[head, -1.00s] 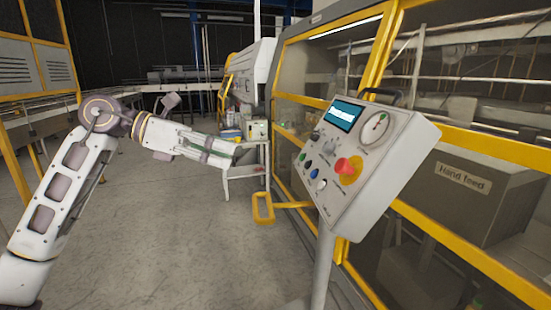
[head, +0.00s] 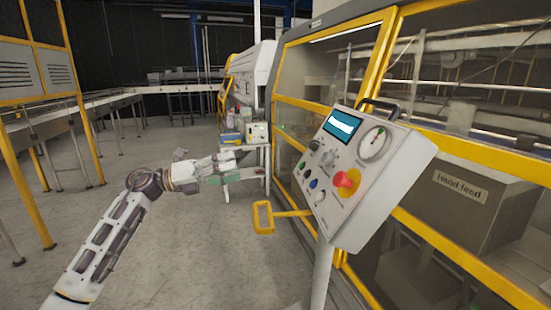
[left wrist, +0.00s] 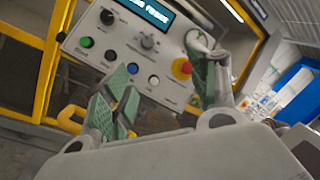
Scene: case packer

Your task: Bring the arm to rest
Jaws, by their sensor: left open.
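My left arm comes in from the lower left in the head view, with its left gripper (head: 236,168) held out over the floor, left of the control panel (head: 362,172). In the left wrist view the left gripper (left wrist: 165,100) has its two green-padded fingers spread wide, with nothing between them. The control panel (left wrist: 120,60) shows behind the fingers, with its lit screen, buttons and red stop knob; the gripper appears apart from it. My right gripper is in neither view.
A yellow handle (head: 264,218) sticks out left of the panel post (head: 320,268). A small cart (head: 257,158) with items stands behind the gripper. The yellow-framed machine (head: 440,140) fills the right side. A conveyor (head: 60,122) runs along the left. The floor between is clear.

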